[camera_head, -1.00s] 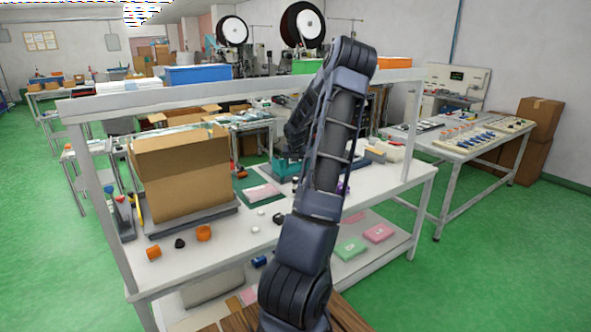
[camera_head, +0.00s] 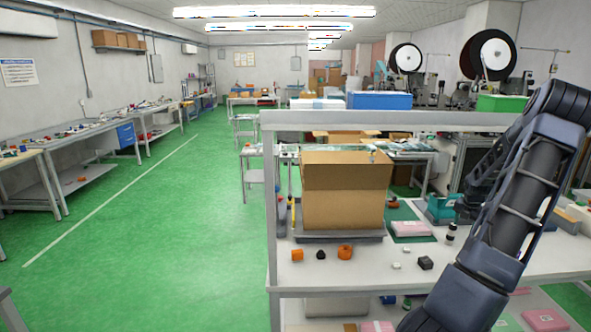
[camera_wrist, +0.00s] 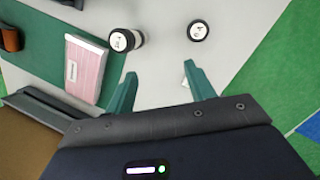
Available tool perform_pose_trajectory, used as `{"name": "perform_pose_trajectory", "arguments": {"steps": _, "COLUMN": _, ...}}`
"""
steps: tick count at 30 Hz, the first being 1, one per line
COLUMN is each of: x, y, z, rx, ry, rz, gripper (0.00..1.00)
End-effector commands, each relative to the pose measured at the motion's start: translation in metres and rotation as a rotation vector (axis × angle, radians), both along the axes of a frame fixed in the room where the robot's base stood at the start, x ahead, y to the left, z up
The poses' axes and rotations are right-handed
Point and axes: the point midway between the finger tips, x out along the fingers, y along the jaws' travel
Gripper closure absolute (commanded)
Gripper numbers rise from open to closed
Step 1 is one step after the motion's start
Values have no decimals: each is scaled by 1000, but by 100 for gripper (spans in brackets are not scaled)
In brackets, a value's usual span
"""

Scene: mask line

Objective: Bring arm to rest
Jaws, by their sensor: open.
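My arm (camera_head: 497,245) rises folded at the right of the head view, its elbow high at the right edge. My gripper (camera_wrist: 160,88) shows in the wrist view with two teal fingers spread apart and nothing between them. It hangs over the white tabletop (camera_wrist: 160,58). Two black cylinders with white tops, one at the left (camera_wrist: 125,40) and one at the right (camera_wrist: 198,30), stand beyond the fingertips, apart from them.
On the workbench (camera_head: 330,273), a cardboard box (camera_head: 343,190) sits on a grey tray (camera_head: 340,237). Orange parts (camera_head: 345,252) lie in front. A pink pack (camera_wrist: 85,68) lies on a green mat (camera_wrist: 42,45). An overhead rail (camera_head: 400,119) spans the bench. Green floor is clear at left.

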Motion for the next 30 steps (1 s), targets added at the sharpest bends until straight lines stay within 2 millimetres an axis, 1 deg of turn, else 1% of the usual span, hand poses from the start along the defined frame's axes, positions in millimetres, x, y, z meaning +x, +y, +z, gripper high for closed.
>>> {"name": "perform_pose_trajectory", "arguments": {"steps": 2, "x": -11, "y": 6, "z": -4, "rx": 35, "ry": 15, "rz": -86, "gripper": 46}}
{"name": "perform_pose_trajectory", "arguments": {"steps": 5, "x": -22, "y": 18, "z": 1, "rx": 64, "ry": 33, "rz": -179, "gripper": 46}}
{"name": "perform_pose_trajectory", "arguments": {"steps": 11, "x": -38, "y": 47, "z": 19, "rx": 85, "ry": 58, "rz": -294, "gripper": 46}}
{"name": "perform_pose_trajectory", "arguments": {"steps": 14, "x": -46, "y": 65, "z": 32, "rx": 90, "ry": 70, "rz": -347, "gripper": 46}}
{"name": "perform_pose_trajectory", "arguments": {"steps": 20, "x": -68, "y": 108, "z": 61, "rx": 96, "ry": 91, "rz": -466, "gripper": 46}}
{"name": "perform_pose_trajectory", "arguments": {"steps": 30, "x": -115, "y": 178, "z": 105, "rx": 111, "ry": 110, "rz": -676, "gripper": 46}}
